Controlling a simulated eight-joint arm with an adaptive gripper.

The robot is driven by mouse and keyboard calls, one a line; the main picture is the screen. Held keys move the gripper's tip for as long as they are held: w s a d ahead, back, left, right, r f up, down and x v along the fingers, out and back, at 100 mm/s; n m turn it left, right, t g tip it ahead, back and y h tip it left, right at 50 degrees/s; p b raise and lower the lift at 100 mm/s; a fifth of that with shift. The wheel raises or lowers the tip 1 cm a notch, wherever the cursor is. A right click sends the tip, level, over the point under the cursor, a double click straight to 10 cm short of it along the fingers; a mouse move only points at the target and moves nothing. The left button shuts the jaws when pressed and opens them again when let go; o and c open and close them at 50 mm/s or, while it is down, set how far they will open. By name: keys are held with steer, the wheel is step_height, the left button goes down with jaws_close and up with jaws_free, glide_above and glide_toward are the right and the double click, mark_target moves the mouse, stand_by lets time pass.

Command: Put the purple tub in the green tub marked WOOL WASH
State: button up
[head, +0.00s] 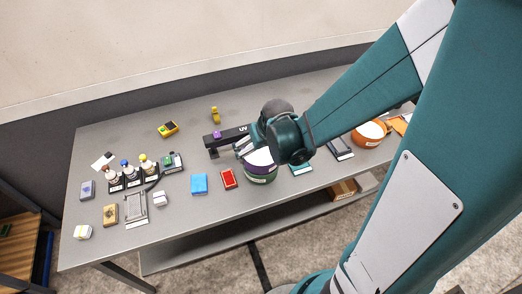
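A small purple item (217,134), probably the purple tub, shows at the left end of a dark bar-like shape with white lettering, left of my wrist. I cannot tell whether it rests there or is gripped. My gripper (241,148) is at the left end of my arm, partly hidden by the wrist, above and left of the green tub. Its fingers are too small to judge.
An orange tub (369,134) stands at the right. A red item (229,179) and a blue item (200,184) lie left of the green tub. Several bottles (130,174) stand in dark holders at the left. A yellow-and-black item (168,129) lies behind. The table's back left is mostly clear.

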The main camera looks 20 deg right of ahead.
steer(key=p+v, duration=0.1)
steer(key=v, duration=0.9)
stand_by(0.4)
steer(key=shift+s, duration=0.1)
stand_by(0.7)
steer(key=s+a+r+t, duration=0.2)
steer(key=s+r, duration=1)
steer(key=r, duration=0.1)
steer(key=shift+r+t, duration=0.25)
steer(key=shift+t, duration=0.15)
